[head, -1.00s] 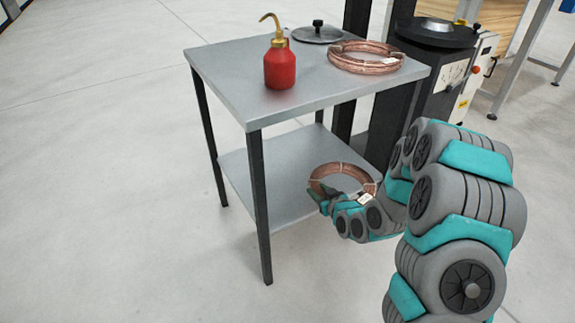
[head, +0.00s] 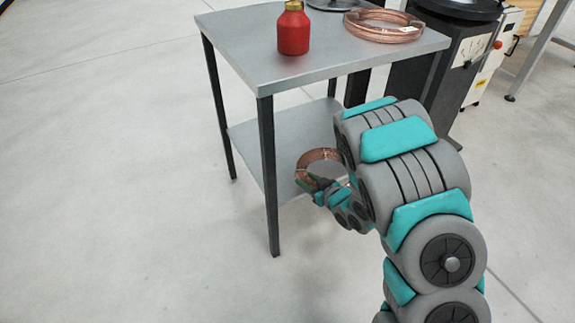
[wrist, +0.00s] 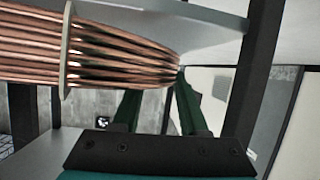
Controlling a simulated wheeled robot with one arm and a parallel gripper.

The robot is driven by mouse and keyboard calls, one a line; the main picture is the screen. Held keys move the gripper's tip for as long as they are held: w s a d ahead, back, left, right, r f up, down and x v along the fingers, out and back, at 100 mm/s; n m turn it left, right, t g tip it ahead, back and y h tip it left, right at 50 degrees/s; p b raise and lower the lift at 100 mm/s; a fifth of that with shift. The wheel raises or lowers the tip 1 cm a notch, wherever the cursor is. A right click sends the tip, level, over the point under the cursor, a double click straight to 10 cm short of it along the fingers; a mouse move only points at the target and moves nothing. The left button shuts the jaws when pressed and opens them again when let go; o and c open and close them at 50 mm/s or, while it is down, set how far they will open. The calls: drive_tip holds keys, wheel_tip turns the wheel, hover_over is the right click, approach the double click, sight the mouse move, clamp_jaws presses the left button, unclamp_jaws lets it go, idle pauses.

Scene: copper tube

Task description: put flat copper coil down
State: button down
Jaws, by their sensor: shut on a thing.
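The flat copper coil (head: 316,154) is a ring of reddish tube in front of the table's lower shelf (head: 255,135) in the head view. My gripper (head: 314,187) is shut on its near side. In the wrist view the coil (wrist: 120,52) fills the upper left as stacked copper turns with a pale band around them. The dark green fingers (wrist: 157,90) meet its right part. The coil's right side is partly hidden behind my arm in the head view. I cannot tell whether the coil touches the shelf.
The grey tabletop (head: 345,62) holds a red bottle (head: 293,32), a second copper coil (head: 384,28) and a dark round lid (head: 335,4). A dark table leg (head: 268,180) stands just left of the held coil. A machine (head: 455,70) is behind on the right. The floor at left is clear.

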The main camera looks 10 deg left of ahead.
sight(302, 172)
drive_tip(key=shift+w+a+r+b, duration=0.1)
drive_tip(key=shift+w+a+b, duration=0.25)
drive_tip(key=shift+b, duration=0.1)
drive_tip(key=w+a, duration=0.2)
drive_tip(key=w, duration=0.1)
drive_tip(key=w+a+p, duration=0.1)
drive_tip(key=w+a, duration=0.1)
drive_tip(key=w, duration=0.2)
drive_tip(key=w+a+f, duration=0.1)
drive_tip(key=w+a, duration=0.2)
drive_tip(key=w, duration=0.1)
drive_tip(key=shift+a+f, duration=0.1)
drive_tip(key=shift+f+p, duration=0.4)
drive_tip(key=shift+f, duration=1.3)
drive_tip(key=shift+c, duration=2.2)
unclamp_jaws()
drive_tip(key=b+v, duration=0.1)
drive_tip(key=v, duration=1.1)
